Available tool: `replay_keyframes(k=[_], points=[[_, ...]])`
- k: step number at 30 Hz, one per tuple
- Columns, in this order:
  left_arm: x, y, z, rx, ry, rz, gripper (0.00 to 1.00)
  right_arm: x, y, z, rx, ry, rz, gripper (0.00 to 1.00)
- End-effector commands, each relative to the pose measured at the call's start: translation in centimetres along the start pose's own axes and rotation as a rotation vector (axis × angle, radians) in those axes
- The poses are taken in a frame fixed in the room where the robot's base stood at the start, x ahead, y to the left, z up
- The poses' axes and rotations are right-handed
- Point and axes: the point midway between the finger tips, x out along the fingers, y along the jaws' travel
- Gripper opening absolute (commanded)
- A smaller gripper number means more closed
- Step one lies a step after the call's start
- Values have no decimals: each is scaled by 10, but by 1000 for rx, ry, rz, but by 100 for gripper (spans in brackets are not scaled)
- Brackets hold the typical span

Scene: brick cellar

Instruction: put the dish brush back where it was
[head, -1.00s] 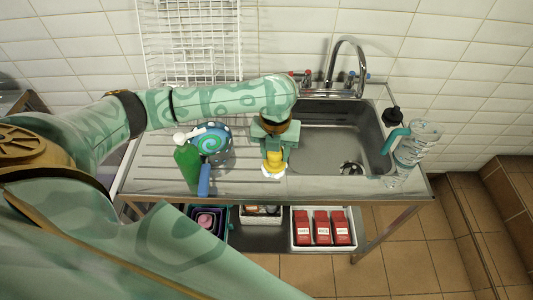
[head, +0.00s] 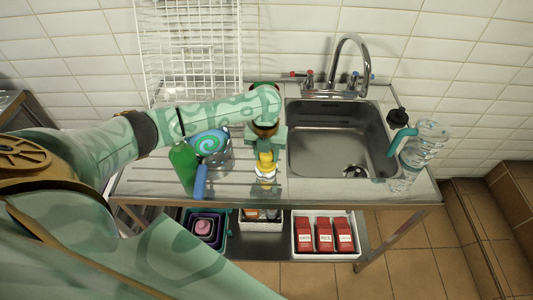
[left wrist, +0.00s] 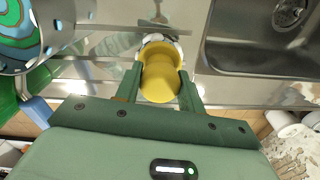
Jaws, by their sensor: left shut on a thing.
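The dish brush (head: 266,167) has a rounded yellow body and a white end. My left gripper (head: 266,155) is shut on it and holds it over the ribbed drainboard, left of the sink, near the front edge. In the left wrist view the yellow body (left wrist: 158,82) sits between the two green fingers, with the white end (left wrist: 160,40) beyond it. I cannot tell whether the brush touches the drainboard. A metal holder with holes (left wrist: 60,35) stands left of the brush in the left wrist view. My right gripper is not in view.
A green bottle (head: 184,167), a blue-handled item (head: 200,182) and a blue swirl-patterned thing (head: 210,144) crowd the drainboard's left. The sink (head: 335,138) is right of the brush. A clear pitcher (head: 424,142) and a black-topped bottle (head: 397,118) stand at the right.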

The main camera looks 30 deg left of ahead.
Motion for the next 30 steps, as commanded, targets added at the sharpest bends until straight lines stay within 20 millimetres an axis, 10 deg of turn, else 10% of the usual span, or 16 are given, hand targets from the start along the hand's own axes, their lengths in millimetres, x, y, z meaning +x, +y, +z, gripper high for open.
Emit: replay_keyframes(k=[3, 6, 17, 30], points=[[4, 0, 0, 0, 1, 1, 21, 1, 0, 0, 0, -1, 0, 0], [3, 0, 0, 0, 1, 1, 61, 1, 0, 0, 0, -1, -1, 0], [-3, 0, 0, 0, -1, -1, 61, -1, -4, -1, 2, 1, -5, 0], [-98, 0, 0, 0, -2, 0, 61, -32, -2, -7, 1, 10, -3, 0]])
